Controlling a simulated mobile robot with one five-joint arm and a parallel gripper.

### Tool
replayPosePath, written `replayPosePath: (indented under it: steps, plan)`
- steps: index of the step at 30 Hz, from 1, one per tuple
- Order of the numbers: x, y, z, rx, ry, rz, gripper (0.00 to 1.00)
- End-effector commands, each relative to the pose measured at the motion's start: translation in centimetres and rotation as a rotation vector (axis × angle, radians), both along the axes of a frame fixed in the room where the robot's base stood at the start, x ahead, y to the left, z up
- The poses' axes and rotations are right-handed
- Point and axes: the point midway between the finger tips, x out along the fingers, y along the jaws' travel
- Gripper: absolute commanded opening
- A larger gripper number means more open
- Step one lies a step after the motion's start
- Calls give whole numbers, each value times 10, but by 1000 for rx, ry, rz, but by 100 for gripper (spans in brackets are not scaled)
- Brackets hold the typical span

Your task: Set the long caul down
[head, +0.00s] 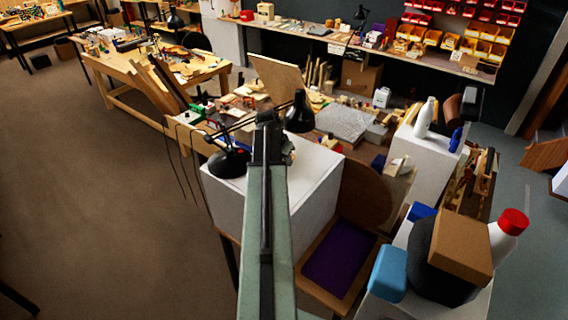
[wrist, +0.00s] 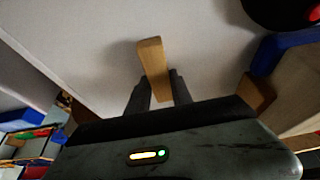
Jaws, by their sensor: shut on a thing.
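The long caul, a plain light wooden bar (wrist: 153,58), is held between the two dark fingers of my gripper (wrist: 160,88) in the wrist view. Its far end sticks out past the fingertips over a white surface (wrist: 90,40). A soft shadow lies beside it; I cannot tell whether the bar touches the surface. In the head view my arm reaches over the white cabinet (head: 315,170), and its own links hide the fingers and most or all of the caul.
A black desk lamp (head: 230,162) stands on the left of the white cabinet top. A round black base with a red spot (wrist: 285,10) and a blue edge (wrist: 275,50) are at the right in the wrist view. A cluttered workbench (head: 345,125) lies behind the cabinet.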

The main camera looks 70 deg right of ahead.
Motion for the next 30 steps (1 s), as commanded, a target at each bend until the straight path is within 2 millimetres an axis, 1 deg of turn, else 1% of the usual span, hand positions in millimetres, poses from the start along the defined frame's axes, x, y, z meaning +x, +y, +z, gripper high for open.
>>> replayPosePath:
  steps: [3, 7, 8, 9, 10, 19, 22, 26, 30]
  plan:
    - [-1, 0, 2, 0, 0, -1, 0]
    - [-1, -1, -3, 0, 0, -2, 0]
    - [-1, -1, -2, 0, 0, -2, 35]
    - [-2, -1, -1, 0, 0, -2, 46]
    - [-2, -1, -1, 0, 0, -2, 48]
    - [-2, -1, -1, 0, 0, -3, 48]
    - [-2, -1, 3, 0, 0, -3, 48]
    - [-1, 4, 19, 0, 0, -3, 48]
    - [0, 13, 44, 0, -1, -4, 48]
